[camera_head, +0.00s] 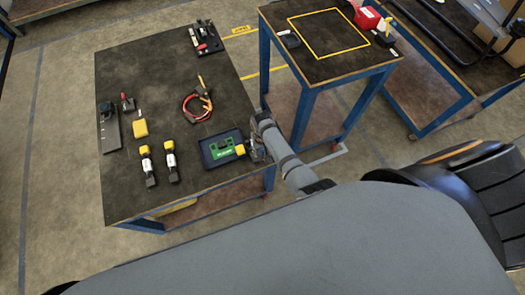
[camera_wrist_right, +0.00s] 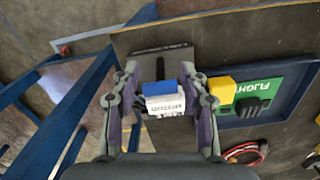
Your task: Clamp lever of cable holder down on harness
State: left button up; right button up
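A red looped cable (camera_head: 197,103), apparently the harness, lies on the dark table with yellow parts at its right; part of it shows in the right wrist view (camera_wrist_right: 245,152). A black fixture with red and white parts (camera_head: 205,42) stands at the table's far right corner; I cannot tell surely that it is the cable holder, nor how its lever stands. My right gripper (camera_head: 258,138) is at the table's right edge, beside the blue tray. In the wrist view its fingers (camera_wrist_right: 161,70) are apart, with a white labelled block with blue top (camera_wrist_right: 166,104) between them and gaps visible. My left gripper is out of view.
The blue tray (camera_head: 207,161) holds a green board (camera_head: 222,149) and a yellow block (camera_head: 240,149). A second table (camera_head: 318,68) stands behind right. The table's far middle is clear.

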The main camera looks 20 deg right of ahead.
jog(key=c, duration=0.7)
jog(key=shift+w+f+g+b, duration=0.25)
jog(key=shift+w+g+b, duration=0.2)
jog(key=shift+g+b, duration=0.4)
jog(key=g+b, duration=0.1)
jog(key=b, duration=0.3)
jog(key=w+g+b, duration=0.1)
jog(key=g+b, duration=0.1)
jog(key=b, duration=0.2)
jog(key=w+f+g+b, duration=0.1)
jog(key=g+b, duration=0.1)
jog(key=b, duration=0.3)
jog(key=shift+w+r+b, duration=0.1)
jog(key=shift+r+b, duration=0.05)
jog(key=shift+b, duration=0.2)
jog(key=shift+g, duration=0.25)
